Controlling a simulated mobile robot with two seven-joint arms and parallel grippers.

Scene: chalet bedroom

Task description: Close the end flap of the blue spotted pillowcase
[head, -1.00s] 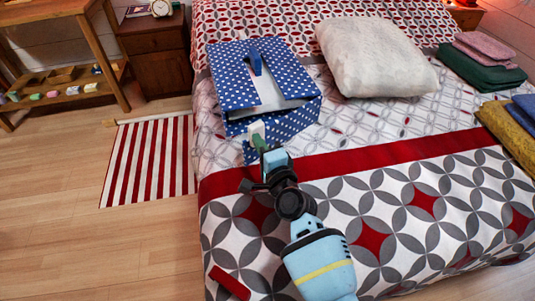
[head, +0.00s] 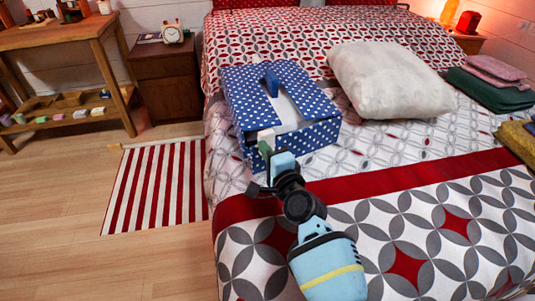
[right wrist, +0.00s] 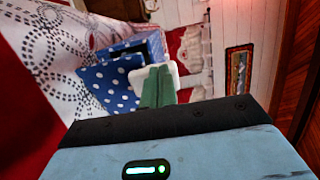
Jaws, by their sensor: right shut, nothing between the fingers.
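The blue pillowcase with white spots (head: 318,135) lies box-like on the bed, its top parted over a white inside. A blue upright piece (head: 271,84) stands at the top slit. Its end flap (head: 253,154) is at the front left end, partly hidden by my gripper. The flap shows spotted and angled out from the open end in the right wrist view (right wrist: 108,84). My right gripper (head: 264,150) has its green fingers shut and empty right beside the flap; whether they touch it I cannot tell. My left gripper is out of view.
A white pillow (head: 392,80) lies to the right of the pillowcase. Folded green and pink cloths (head: 490,85) and a yellow cloth (head: 517,138) lie at the bed's right. A nightstand (head: 163,75) and striped rug (head: 155,185) are left. The bed's front is clear.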

